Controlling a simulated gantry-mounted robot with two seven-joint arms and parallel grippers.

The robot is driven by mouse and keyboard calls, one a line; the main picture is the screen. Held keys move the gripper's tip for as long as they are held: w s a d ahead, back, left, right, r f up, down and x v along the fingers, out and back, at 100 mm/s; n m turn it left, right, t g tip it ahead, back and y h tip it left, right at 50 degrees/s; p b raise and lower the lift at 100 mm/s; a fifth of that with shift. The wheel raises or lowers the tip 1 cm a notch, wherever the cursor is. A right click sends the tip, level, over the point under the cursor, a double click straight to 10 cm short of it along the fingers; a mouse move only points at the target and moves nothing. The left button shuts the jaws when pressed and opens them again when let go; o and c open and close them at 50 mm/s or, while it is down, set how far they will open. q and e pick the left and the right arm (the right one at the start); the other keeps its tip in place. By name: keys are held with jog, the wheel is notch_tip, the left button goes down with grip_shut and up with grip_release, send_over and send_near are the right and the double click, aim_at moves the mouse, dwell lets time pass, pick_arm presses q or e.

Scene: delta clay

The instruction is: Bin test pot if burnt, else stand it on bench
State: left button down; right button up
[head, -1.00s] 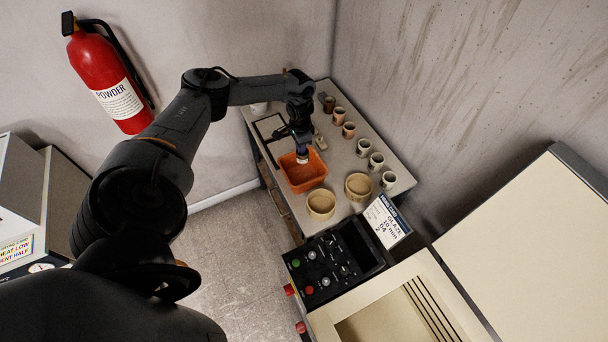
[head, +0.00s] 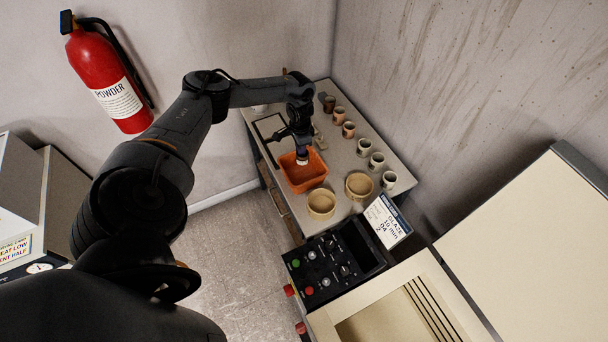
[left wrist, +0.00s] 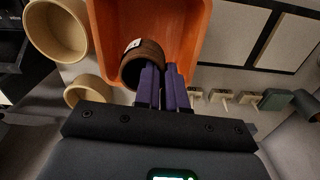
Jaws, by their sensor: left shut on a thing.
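My left gripper (head: 302,153) is shut on the test pot. In the left wrist view its purple fingers (left wrist: 163,85) grip the wall of the pot (left wrist: 146,57), which is dark brown with ridges and a small white label. The pot is over or inside the orange bin (left wrist: 187,25), which stands on the bench (head: 339,177) in the head view (head: 322,177). I cannot tell whether the pot touches the bin's floor. My right gripper is not in view.
Two round tan containers (head: 321,204) (head: 359,187) stand beside the bin. A row of several cups (head: 364,147), brown to grey-green, lines the wall side. A control panel (head: 335,262) and a card reading GLAZE (head: 388,221) are at the bench's near end.

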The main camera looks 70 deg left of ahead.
pick_arm(q)
jog(key=b, duration=0.3)
send_over(301, 173)
jog(key=shift+d+f, duration=0.1)
jog(key=shift+f, duration=2.15)
jog(key=shift+f+b, duration=0.5)
jog(key=shift+f, duration=0.65)
jog(key=shift+f, duration=0.3)
jog(key=shift+f+b, duration=0.65)
jog(key=shift+b, duration=0.05)
jog(key=shift+f+b, duration=0.35)
jog(key=shift+f, duration=0.15)
jog(key=shift+f+b, duration=0.45)
jog(key=shift+f, duration=0.15)
jog(key=shift+f+b, duration=0.3)
jog(key=shift+f, duration=0.15)
